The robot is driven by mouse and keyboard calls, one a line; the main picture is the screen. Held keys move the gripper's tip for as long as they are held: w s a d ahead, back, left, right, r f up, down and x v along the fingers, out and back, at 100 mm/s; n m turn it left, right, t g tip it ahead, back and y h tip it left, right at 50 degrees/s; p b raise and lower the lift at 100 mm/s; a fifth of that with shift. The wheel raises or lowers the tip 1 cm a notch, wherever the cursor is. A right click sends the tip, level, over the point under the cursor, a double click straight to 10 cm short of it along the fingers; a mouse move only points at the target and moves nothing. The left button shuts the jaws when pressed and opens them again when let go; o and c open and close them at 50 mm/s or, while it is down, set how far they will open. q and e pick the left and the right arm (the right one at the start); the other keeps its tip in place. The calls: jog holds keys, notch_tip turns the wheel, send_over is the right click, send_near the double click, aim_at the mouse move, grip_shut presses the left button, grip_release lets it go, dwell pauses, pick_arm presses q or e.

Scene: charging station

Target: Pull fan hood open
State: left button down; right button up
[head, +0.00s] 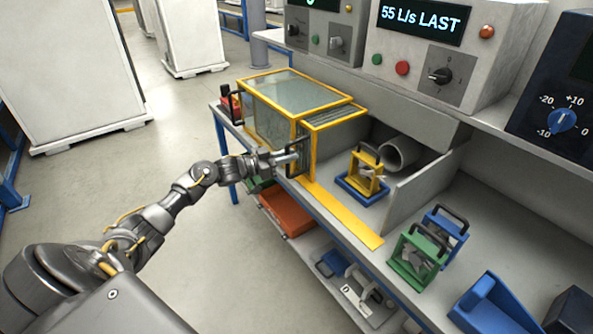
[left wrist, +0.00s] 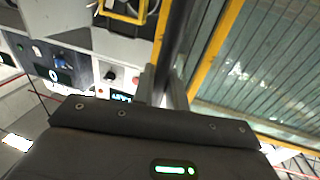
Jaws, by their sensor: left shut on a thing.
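The fan hood (head: 290,100) is a yellow-framed box with clear panels at the far left end of the bench. A smaller yellow-framed section (head: 335,118) sticks out from its right end. My left gripper (head: 298,157) is at the near right edge of this section, shut on its dark upright handle (head: 305,157). In the left wrist view the fingers (left wrist: 165,88) close around the dark handle bar (left wrist: 180,40), beside a yellow frame and ribbed clear panel (left wrist: 255,65). My right gripper is not in view.
A yellow strip (head: 343,215) runs along the bench right of the hood. Small fans in yellow (head: 366,172), green (head: 418,253) and blue (head: 447,230) frames stand to the right. A grey duct (head: 400,153) lies behind. Control boxes (head: 440,50) stand on a shelf above.

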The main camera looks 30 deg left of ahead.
pick_arm(q)
jog(key=shift+w+a, duration=0.15)
jog(key=shift+a, duration=0.25)
jog(key=c, duration=1.5)
grip_release()
jog(key=b+v, duration=0.1)
jog(key=v, duration=0.9)
jog(key=shift+s+a+f+b, duration=0.1)
jog(key=shift+s+a+b, duration=0.05)
jog(key=shift+s+b, duration=0.25)
jog(key=shift+w, duration=0.1)
